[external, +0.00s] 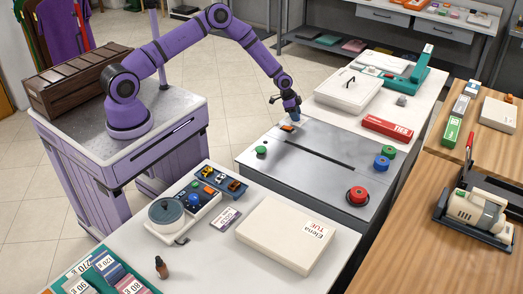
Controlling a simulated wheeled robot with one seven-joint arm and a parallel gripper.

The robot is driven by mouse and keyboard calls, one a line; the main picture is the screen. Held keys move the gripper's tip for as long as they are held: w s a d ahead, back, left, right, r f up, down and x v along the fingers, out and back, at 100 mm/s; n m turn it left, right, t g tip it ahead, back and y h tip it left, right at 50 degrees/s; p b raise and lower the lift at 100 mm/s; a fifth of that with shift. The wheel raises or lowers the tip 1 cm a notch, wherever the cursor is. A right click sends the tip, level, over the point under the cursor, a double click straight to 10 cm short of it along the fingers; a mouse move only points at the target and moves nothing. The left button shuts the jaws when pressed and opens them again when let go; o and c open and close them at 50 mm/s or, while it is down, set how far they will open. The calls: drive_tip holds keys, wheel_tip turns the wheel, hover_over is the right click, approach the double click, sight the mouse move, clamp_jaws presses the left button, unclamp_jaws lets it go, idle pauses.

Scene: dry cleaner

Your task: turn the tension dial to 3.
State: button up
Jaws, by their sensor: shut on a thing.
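My purple arm reaches over the grey metal panel (320,175), and my gripper (294,115) points down at its back left corner. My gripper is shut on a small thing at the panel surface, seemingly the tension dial. The fingers hide most of it, so its marks and pointer setting cannot be read. An orange switch (287,127) lies just in front of the fingertips. The panel also bears a green button (261,150), a red button (357,194) and blue knob-like pieces (381,163) at its right.
A white counter in front holds a flat box (285,235), a round grey device (166,210) and a tray of small parts (222,181). The panel's middle is clear apart from a dark slot.

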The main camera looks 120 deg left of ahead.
drive_tip(key=shift+f+m, duration=0.1)
drive_tip(key=shift+m, duration=0.3)
drive_tip(key=o, duration=0.9)
drive_tip(key=v, duration=1.1)
drive_tip(key=shift+a, duration=0.1)
